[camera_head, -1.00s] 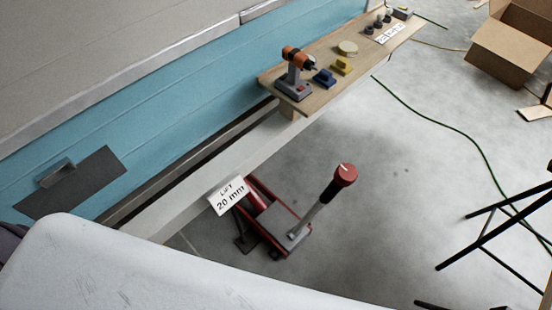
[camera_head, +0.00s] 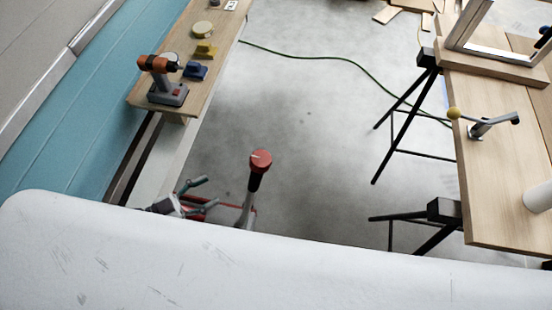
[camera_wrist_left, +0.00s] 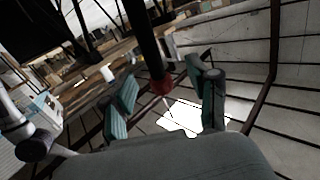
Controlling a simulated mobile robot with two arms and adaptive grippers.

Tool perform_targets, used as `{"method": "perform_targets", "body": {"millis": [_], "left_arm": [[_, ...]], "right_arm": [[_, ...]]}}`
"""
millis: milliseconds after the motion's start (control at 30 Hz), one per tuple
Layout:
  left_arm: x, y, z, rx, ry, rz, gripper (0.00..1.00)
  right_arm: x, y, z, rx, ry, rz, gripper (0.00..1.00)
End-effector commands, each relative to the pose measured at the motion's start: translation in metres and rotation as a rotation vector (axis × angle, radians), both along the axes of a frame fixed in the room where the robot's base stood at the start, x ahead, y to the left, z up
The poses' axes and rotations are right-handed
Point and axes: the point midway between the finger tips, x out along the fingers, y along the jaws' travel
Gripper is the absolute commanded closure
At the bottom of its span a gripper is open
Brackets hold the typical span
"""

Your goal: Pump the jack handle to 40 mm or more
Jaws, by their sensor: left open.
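The jack handle (camera_head: 246,200) stands up with a round red knob (camera_head: 260,160) on top and a black grip below it. Its lower part and most of the red jack are hidden behind my pale body. My left gripper (camera_head: 203,193) is open, to the left of the handle and lower than the knob, with its fingers towards it. In the left wrist view, a black shaft with a red end (camera_wrist_left: 161,85) shows between the two teal fingers (camera_wrist_left: 167,102); I cannot tell whether they touch it. My right gripper is not in view.
A wooden shelf (camera_head: 192,30) along the blue camper side holds an orange drill (camera_head: 160,72) and small coloured items. A wooden workbench (camera_head: 490,190) on black trestles stands at right. A green cable (camera_head: 330,63) crosses the floor. The grey floor between is clear.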

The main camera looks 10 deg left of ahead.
Motion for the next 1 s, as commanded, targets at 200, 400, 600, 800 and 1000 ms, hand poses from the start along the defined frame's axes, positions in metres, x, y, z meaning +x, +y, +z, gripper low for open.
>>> {"method": "perform_targets", "body": {"millis": [200, 400, 600, 800, 1000], "left_arm": [[-0.005, -0.017, 0.021, -0.044, -0.030, -0.082, 0.40], [0.017, -0.045, 0.022, -0.043, -0.031, -0.078, 0.40], [0.043, -0.080, 0.022, -0.042, -0.031, -0.077, 0.40], [0.063, -0.107, 0.021, -0.042, -0.030, -0.077, 0.40], [0.071, -0.118, 0.020, -0.039, -0.029, -0.077, 0.40]], "right_arm": [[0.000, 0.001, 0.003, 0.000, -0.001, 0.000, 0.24], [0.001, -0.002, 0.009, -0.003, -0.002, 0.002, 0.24], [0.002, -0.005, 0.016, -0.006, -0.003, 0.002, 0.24], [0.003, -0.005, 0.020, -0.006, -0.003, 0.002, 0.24], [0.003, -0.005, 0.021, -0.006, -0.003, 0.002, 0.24]]}}
